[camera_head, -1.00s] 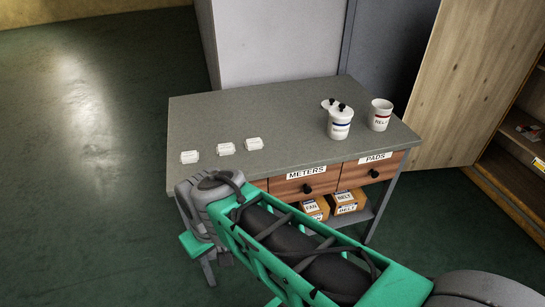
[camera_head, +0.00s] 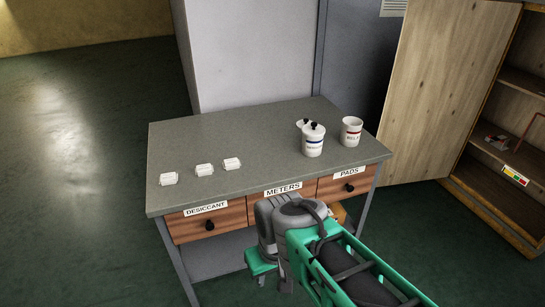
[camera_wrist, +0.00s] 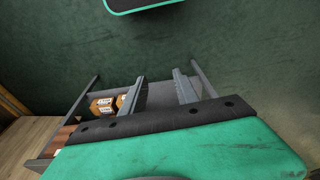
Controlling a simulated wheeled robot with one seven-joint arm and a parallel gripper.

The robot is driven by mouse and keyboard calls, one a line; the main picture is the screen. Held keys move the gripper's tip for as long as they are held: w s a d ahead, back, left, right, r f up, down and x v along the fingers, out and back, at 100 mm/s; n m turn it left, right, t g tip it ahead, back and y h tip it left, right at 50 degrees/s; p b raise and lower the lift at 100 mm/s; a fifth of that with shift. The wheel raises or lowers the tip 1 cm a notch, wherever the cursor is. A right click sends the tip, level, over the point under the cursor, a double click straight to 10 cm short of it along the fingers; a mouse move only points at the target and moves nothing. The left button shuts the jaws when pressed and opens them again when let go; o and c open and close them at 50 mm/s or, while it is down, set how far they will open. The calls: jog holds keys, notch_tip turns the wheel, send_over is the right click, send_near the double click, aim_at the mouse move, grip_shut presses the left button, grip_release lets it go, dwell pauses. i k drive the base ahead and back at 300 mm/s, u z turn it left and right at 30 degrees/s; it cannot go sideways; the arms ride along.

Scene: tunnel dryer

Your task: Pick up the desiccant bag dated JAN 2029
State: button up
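Three small white packets lie in a row on the grey tabletop in the head view: a left one (camera_head: 168,179), a middle one (camera_head: 204,170) and a right one (camera_head: 232,164). Any date on them is too small to read. The left drawer (camera_head: 230,217) is labelled DESICCANT and is shut; its inside is hidden. My gripper (camera_head: 272,284) hangs low in front of the table, below the drawers and apart from the packets. In the wrist view my gripper (camera_wrist: 158,80) shows two separated fingers with nothing between them.
A lidded white jar (camera_head: 313,142) and a white cup (camera_head: 351,131) stand on the table's right side. Drawers labelled METERS (camera_head: 284,205) and PADS (camera_head: 345,186) are shut. Orange boxes (camera_wrist: 103,105) sit on the lower shelf. An open wooden cabinet (camera_head: 500,150) stands at right; floor at left is clear.

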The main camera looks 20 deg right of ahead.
aim_at(230, 164)
jog(key=z, duration=0.1)
jog(key=i, duration=1)
